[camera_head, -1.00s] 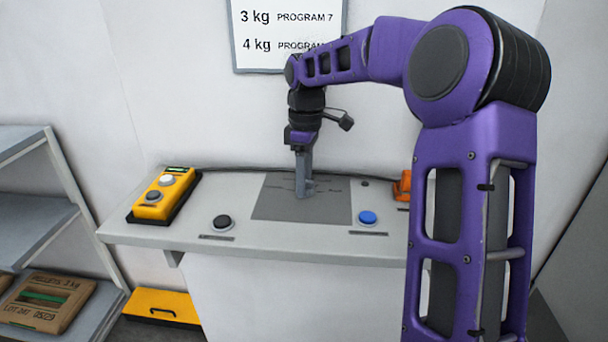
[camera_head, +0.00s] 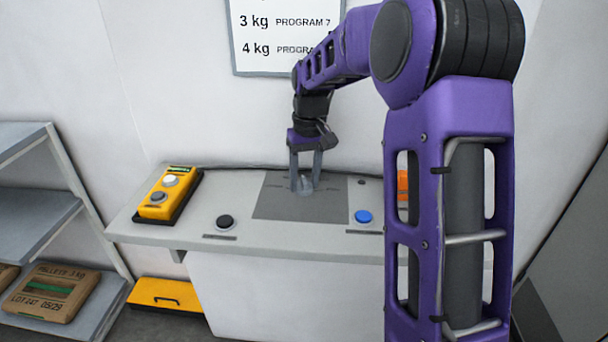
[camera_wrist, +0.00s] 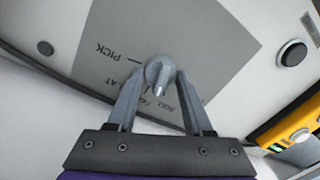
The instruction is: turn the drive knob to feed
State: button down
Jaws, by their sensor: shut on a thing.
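The drive knob (camera_wrist: 158,72) is a small grey knob with a pale pointer, on a dark grey plate (camera_wrist: 205,45). In the wrist view its pointer faces down the picture, toward my gripper, and away from the PICK mark. Other marks around it are partly hidden by my fingers and hard to read. My gripper (camera_wrist: 160,78) is shut on the knob, one finger on each side. In the head view my gripper (camera_head: 306,188) points straight down at the knob (camera_head: 308,183) on the plate (camera_head: 272,203).
A black button (camera_head: 224,222) and a blue button (camera_head: 362,217) flank the plate on the console (camera_head: 150,232). A yellow control box (camera_head: 168,195) stands at the left, and an orange thing (camera_head: 402,185) is partly hidden by my arm at the right. Shelves (camera_head: 45,210) stand far left.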

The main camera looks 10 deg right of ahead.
aim_at(310, 183)
jog(key=shift+m, duration=1.6)
jog(key=c, duration=0.6)
grip_release()
notch_tip(310, 183, up, 17)
jog(key=d+p, duration=0.1)
jog(key=p, duration=0.1)
jog(key=shift+d+r, duration=0.15)
jog(key=shift+r, duration=0.05)
jog(key=shift+t, duration=0.3)
